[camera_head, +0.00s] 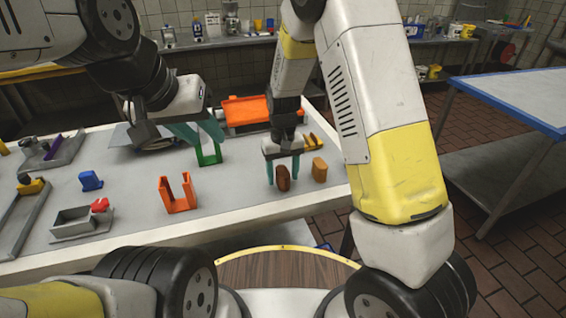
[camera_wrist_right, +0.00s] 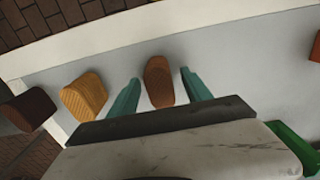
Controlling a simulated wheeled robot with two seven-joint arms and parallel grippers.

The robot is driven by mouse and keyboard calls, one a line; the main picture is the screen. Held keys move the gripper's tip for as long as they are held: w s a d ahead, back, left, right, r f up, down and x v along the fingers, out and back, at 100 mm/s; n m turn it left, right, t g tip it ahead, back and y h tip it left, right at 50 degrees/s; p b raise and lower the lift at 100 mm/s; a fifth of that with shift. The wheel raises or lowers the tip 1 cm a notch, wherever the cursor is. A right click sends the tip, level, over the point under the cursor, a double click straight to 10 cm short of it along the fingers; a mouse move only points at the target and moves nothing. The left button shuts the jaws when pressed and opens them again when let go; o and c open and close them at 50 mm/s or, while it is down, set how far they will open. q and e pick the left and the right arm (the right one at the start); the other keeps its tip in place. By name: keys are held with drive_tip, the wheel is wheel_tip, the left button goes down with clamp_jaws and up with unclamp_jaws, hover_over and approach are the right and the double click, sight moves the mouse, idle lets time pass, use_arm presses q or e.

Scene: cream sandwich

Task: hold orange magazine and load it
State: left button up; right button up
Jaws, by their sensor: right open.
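The orange magazine (camera_head: 178,197), an upright open-topped U shape, stands on the table near its front edge; a sliver of orange shows at the right edge of the right wrist view. A similar green magazine (camera_head: 209,158) stands behind it. My left gripper (camera_head: 197,133) is above the table by the green magazine, its teal fingers apart; contact with it is unclear. My right gripper (camera_head: 283,174) is low, open, its fingers on either side of a brown biscuit (camera_wrist_right: 159,82). A tan ridged biscuit (camera_wrist_right: 84,96) stands beside it, outside the fingers.
A dark brown piece (camera_wrist_right: 27,108) stands at the left of the right wrist view. An orange tray (camera_head: 246,109) lies at the back. A blue block (camera_head: 91,180) and a grey box (camera_head: 82,223) with a red piece stand left. Bare tabletop surrounds the orange magazine.

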drive_tip(key=shift+f, duration=0.1)
drive_tip(key=shift+c, duration=0.5)
clamp_jaws()
